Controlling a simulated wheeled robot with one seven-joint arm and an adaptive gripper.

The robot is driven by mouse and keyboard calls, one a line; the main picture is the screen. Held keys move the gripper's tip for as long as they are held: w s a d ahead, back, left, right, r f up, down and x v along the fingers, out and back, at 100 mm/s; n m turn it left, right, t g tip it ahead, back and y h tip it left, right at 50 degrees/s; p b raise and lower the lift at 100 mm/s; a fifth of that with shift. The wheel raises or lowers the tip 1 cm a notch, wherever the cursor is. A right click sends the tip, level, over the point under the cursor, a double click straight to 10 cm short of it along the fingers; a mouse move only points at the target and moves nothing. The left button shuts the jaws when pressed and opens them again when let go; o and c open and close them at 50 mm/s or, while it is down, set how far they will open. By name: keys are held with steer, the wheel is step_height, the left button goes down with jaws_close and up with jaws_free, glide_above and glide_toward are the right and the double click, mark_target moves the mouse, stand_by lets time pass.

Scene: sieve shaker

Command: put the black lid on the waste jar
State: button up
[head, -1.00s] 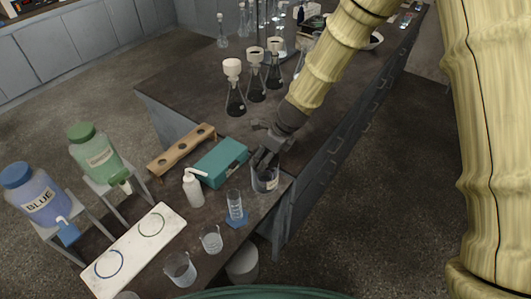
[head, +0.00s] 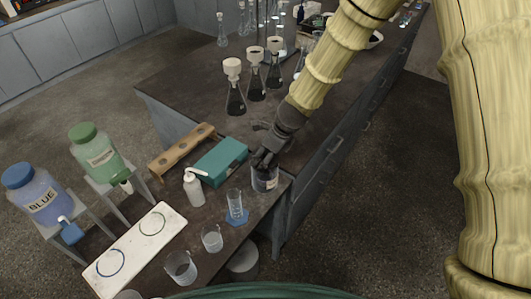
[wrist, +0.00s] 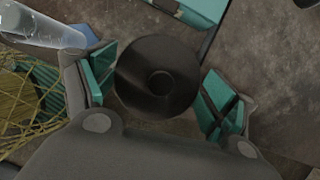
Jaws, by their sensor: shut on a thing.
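The waste jar (head: 265,182) is a clear glass jar with a dark label near the front corner of the bench. My gripper (head: 265,158) points down right at its mouth. The lid hides the jar in the wrist view. In the head view my fingers mostly cover the lid, so I cannot tell whether it touches the rim.
A teal box (head: 220,162) stands close left of the jar, with a white wash bottle (head: 194,188) beside it. A graduated cylinder (head: 235,205) on a blue base and beakers (head: 211,238) stand in front. Flasks with white funnels (head: 235,98) stand behind.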

steer(key=shift+f, duration=0.65)
stand_by(1.3)
steer(key=shift+r, duration=0.1)
stand_by(0.5)
steer(key=shift+f+p, duration=0.3)
steer(key=shift+p, duration=0.6)
stand_by(2.4)
steer(key=o, duration=0.7)
steer(key=shift+r, duration=0.15)
steer(key=shift+r+p, duration=2.85)
